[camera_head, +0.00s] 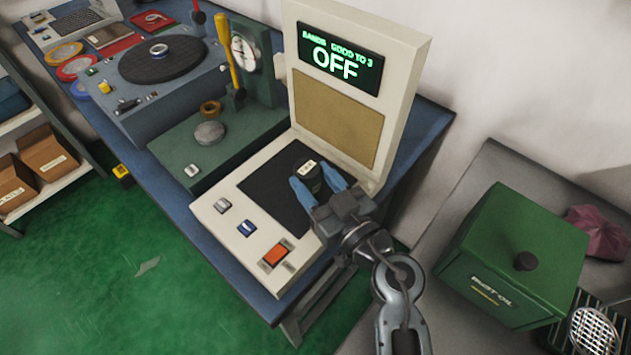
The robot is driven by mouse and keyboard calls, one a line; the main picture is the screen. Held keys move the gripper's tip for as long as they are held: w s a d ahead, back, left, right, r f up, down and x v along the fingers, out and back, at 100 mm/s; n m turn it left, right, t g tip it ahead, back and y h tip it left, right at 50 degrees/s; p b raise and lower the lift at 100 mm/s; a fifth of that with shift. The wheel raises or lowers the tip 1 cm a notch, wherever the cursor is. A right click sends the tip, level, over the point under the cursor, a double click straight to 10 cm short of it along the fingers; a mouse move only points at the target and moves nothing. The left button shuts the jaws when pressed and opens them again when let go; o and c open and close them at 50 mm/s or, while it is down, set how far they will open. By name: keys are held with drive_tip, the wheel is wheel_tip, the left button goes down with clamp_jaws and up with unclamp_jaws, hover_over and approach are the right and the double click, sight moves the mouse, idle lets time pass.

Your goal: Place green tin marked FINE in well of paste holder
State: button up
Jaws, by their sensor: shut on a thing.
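A dark green tin (309,179) with a pale label on top is between the blue fingers of my gripper (319,190). My gripper is shut on it, over the black pad (262,188) of the cream instrument. The label's lettering is too small to read, and I cannot tell whether the tin touches the pad. The fingers hide part of its sides. I cannot make out for certain which thing is the paste holder or where its well is.
The cream instrument's upright panel (342,110) reads OFF and stands just behind my gripper. Left of it are a green gauge stand (250,58) and a blue unit with a black turntable (162,60). A green box (515,250) stands on the grey bench at right.

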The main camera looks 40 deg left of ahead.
drive_tip(key=o, duration=0.7)
drive_tip(key=shift+f, duration=0.1)
drive_tip(key=o, duration=0.4)
drive_tip(key=shift+o, duration=0.2)
